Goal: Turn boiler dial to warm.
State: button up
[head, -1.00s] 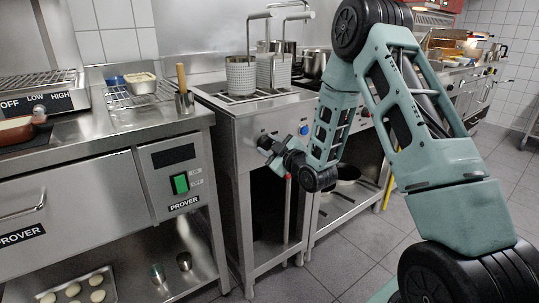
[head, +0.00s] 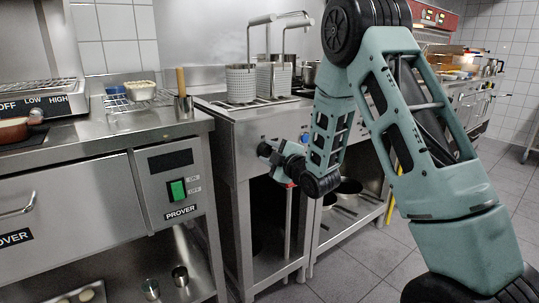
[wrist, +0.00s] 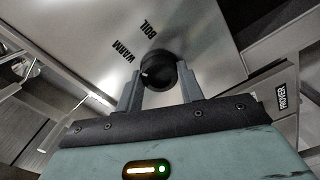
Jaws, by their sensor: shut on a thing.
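The black round boiler dial (wrist: 157,70) is on the steel front panel (wrist: 200,35) in the wrist view. The printed words WARM (wrist: 123,52) and BOIL (wrist: 150,29) stand above and left of it. A small pale mark shows on the dial's left side; I cannot tell exactly which way it points. My gripper (wrist: 158,82) is shut on the dial, one finger on each side.
Wire baskets (head: 241,84) with tall handles stand in the boiler top. The prover (head: 168,185) with its green switch is to the left. A shelf with pots (head: 347,190) is right of the boiler. Grey floor is open at lower right.

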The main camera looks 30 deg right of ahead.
jog(key=shift+f, duration=0.1)
jog(key=o, duration=1)
jog(key=s+p, duration=1)
jog(key=s, duration=0.1)
jog(key=s+p, duration=0.5)
jog(key=s, duration=0.1)
jog(key=shift+s+d, duration=0.2)
jog(key=shift+d, duration=0.15)
